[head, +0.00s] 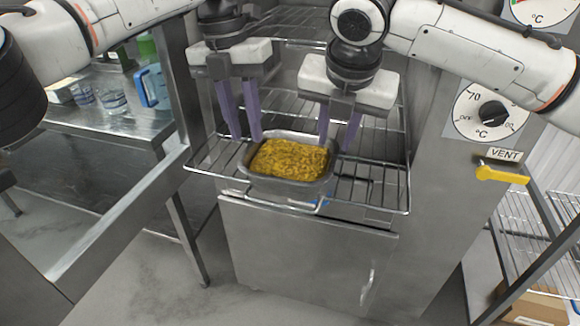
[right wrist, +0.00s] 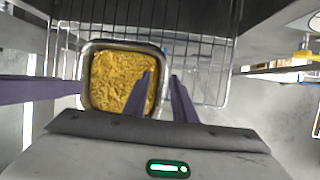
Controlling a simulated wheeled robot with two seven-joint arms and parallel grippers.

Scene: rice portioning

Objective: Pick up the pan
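A grey metal pan (head: 283,186) full of yellow rice (head: 290,160) sits on a pulled-out wire rack of the oven. My left gripper (head: 245,138) is open, pointing down at the pan's left rim. My right gripper (head: 335,147) is open, pointing down at the pan's right rim. In the right wrist view, one right finger shows over the rice and the other outside the rim of the pan (right wrist: 122,44). I cannot tell whether any fingertip touches the pan. Purple fingers also show at the left of the right wrist view.
The wire rack (head: 375,190) has free room right of the pan. More racks lie behind in the oven. A steel table (head: 110,122) with clear containers and a blue-handled item stands at left. The oven's dial panel (head: 490,113) and yellow vent handle (head: 500,175) are at right.

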